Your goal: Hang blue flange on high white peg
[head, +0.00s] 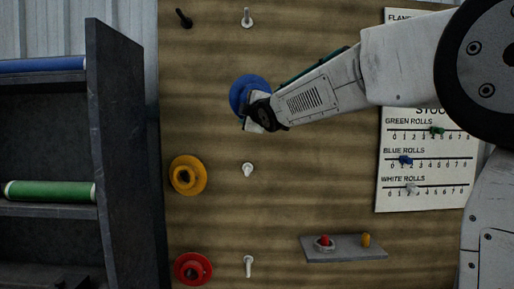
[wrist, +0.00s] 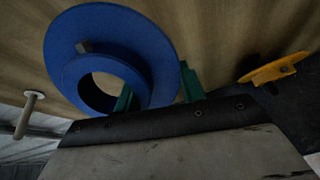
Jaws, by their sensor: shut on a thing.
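The blue flange (head: 245,89) is in front of the board, below the high white peg (head: 247,17) and apart from it in the head view. My gripper (head: 258,113) is shut on the flange's lower right part. In the wrist view, the blue flange (wrist: 157,55) shows its wide disc and raised hub. One green finger of my gripper (wrist: 157,92) is at the hub opening and the other is outside the hub. A small grey piece shows at the hub's edge; I cannot tell what it is. A pale peg (wrist: 29,115) stands apart at the left.
A yellow flange (head: 188,175) and a red flange (head: 193,270) hang in the left column. A black peg (head: 184,18) is at top left. Lower white pegs (head: 248,170) and a small shelf (head: 345,248) stick out. A dark rack (head: 122,150) stands left.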

